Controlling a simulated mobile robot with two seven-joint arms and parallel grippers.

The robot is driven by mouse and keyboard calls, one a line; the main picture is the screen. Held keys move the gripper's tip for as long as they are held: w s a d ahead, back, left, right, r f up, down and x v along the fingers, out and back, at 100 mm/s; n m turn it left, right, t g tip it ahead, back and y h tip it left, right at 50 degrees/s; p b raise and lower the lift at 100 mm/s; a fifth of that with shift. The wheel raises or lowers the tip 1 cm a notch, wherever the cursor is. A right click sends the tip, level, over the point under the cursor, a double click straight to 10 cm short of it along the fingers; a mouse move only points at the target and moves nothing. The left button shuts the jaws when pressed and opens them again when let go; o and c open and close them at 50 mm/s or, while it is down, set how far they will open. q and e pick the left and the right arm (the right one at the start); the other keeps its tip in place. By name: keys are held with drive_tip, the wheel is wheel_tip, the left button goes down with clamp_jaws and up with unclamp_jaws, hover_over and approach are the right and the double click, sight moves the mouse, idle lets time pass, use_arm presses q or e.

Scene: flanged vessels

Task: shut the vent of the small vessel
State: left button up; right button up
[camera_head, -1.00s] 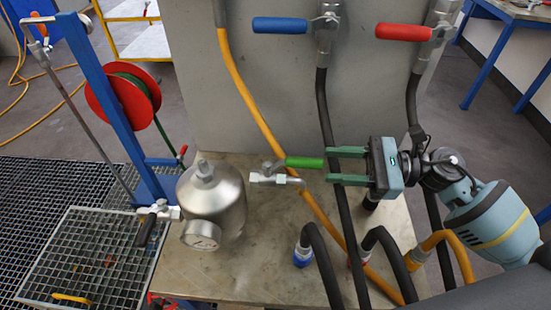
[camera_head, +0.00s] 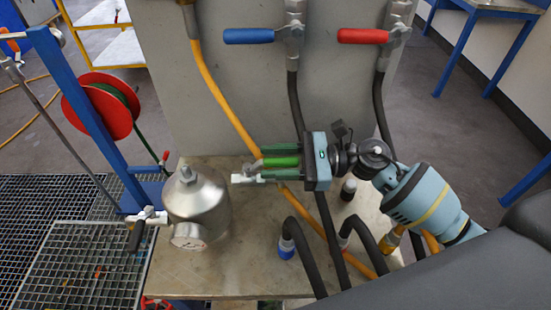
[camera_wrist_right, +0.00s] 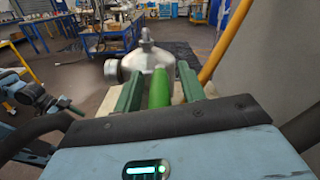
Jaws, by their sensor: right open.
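The small vessel (camera_head: 197,208) is a rounded silver metal pot with a gauge on its front, standing on the bench. A valve with a black lever (camera_head: 135,236) sits on its left side. To its right is a small valve with a green lever (camera_head: 280,161), pointing right, away from the vessel. My right gripper (camera_head: 264,163) is open, with its green fingers on either side of the green lever. The wrist view shows the green lever (camera_wrist_right: 159,88) between the fingers, with the vessel (camera_wrist_right: 150,57) beyond; contact cannot be told.
A grey panel behind carries valves with a blue lever (camera_head: 249,36) and a red lever (camera_head: 373,36). A yellow hose (camera_head: 221,95) and black hoses run down near my right gripper. A blue frame with a red reel (camera_head: 104,108) stands at the left.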

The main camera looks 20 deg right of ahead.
drive_tip(key=shift+a, duration=0.1)
clamp_jaws()
idle(0.6)
